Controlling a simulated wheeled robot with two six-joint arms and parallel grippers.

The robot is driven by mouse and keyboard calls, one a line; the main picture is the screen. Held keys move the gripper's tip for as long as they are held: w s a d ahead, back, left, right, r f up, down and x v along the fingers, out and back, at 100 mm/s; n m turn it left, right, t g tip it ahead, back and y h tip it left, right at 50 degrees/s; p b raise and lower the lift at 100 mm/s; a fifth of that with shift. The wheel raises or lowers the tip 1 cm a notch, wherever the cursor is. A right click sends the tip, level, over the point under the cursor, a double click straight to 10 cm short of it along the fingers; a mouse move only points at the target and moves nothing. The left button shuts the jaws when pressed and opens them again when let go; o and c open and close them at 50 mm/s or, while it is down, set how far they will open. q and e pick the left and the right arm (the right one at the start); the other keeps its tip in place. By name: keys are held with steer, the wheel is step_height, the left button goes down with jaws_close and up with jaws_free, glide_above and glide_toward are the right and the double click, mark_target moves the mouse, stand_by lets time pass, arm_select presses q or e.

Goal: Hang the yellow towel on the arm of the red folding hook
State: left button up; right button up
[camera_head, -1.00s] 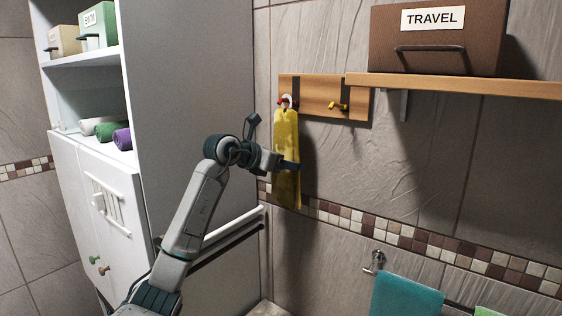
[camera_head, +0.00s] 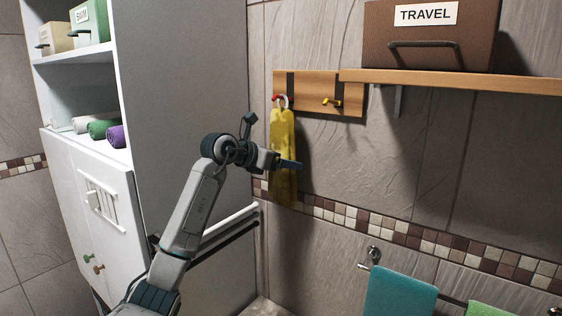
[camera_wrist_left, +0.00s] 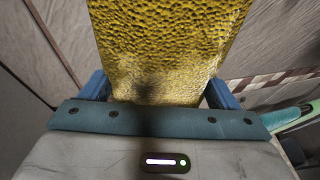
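The yellow towel (camera_head: 283,150) hangs upright against the wall by a white loop (camera_head: 283,101) at the red hook (camera_head: 275,98) on the wooden hook board. How far the loop sits over the hook's arm is too small to tell. My left gripper (camera_head: 290,164) is at the towel's lower half. In the left wrist view the towel (camera_wrist_left: 165,45) fills the space between the two blue fingers (camera_wrist_left: 160,90), which stand wide apart at its side edges. My right gripper is in neither view.
A wooden shelf (camera_head: 450,80) bears a brown TRAVEL box (camera_head: 430,40). A white cabinet (camera_head: 190,90) stands left. A teal towel (camera_head: 400,295) hangs on a lower rail.

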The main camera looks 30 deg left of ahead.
arm_select(q)
steer(key=shift+o, duration=0.8)
steer(key=shift+s+a, duration=0.1)
steer(key=shift+s, duration=0.1)
steer(key=b+v, duration=0.6)
steer(key=v, duration=0.4)
steer(key=shift+s+r, duration=0.15)
steer(key=shift+r, duration=0.05)
steer(key=shift+f, duration=0.1)
